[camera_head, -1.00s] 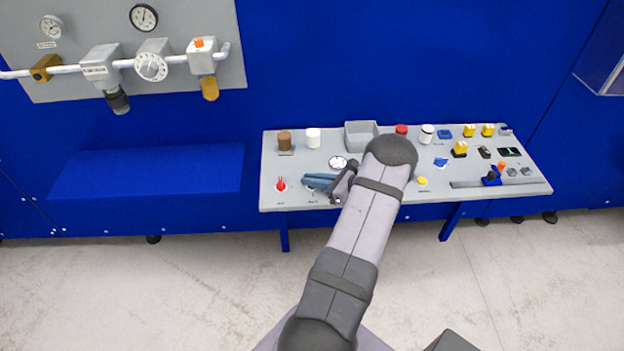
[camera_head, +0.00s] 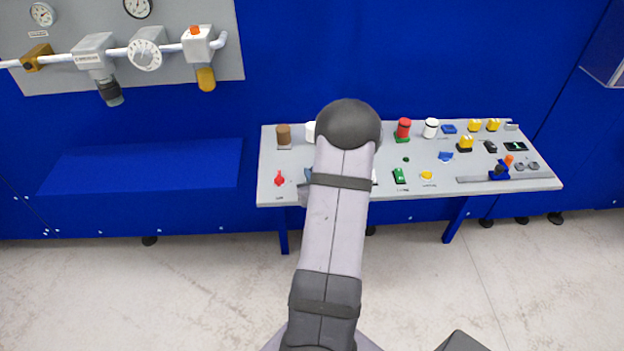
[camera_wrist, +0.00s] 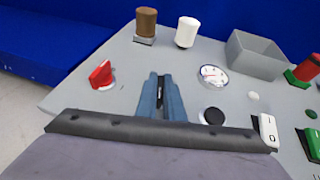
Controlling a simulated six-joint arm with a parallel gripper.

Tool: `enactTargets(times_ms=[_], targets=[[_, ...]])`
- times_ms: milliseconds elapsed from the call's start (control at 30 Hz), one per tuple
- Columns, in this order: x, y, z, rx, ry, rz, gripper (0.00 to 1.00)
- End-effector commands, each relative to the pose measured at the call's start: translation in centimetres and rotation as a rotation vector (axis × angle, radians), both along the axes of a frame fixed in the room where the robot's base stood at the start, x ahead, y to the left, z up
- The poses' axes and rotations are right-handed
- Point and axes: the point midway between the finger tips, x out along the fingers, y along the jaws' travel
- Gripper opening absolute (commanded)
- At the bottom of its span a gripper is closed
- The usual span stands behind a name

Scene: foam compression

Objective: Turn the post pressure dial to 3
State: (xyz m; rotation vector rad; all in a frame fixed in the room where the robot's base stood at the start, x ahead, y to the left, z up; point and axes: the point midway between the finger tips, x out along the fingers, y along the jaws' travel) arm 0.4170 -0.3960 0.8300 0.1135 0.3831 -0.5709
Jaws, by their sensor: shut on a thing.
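In the wrist view, my gripper (camera_wrist: 161,80) points down at the grey console, its two blue fingers close together. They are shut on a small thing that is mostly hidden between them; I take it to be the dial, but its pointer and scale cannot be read.
A red knob (camera_wrist: 101,76) is left of the fingers; a round white-faced gauge (camera_wrist: 212,76) and a black button (camera_wrist: 213,116) are to the right. Brown (camera_wrist: 146,23) and white (camera_wrist: 187,32) cylinders and a grey bin (camera_wrist: 255,55) stand behind.

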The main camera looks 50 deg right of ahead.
Motion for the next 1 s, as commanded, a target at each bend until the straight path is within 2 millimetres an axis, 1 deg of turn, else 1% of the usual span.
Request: enactTargets(times_ms=[33, 300, 733, 767, 800, 833, 1000], targets=[[0.14, 0.18, -0.24, -0.001, -0.001, -0.014, 0.00], [0.10, 0.07, -0.02, -0.001, -0.002, -0.079, 0.00], [0.11, -0.02, 0.15, -0.001, -0.003, -0.088, 0.00], [0.11, -0.02, 0.15, -0.001, -0.003, -0.088, 0.13], [0.11, -0.03, 0.16, -0.001, -0.003, -0.088, 0.22], [0.11, -0.03, 0.15, -0.001, -0.003, -0.088, 0.27], [0.08, -0.04, 0.10, -0.001, -0.002, -0.089, 0.27]])
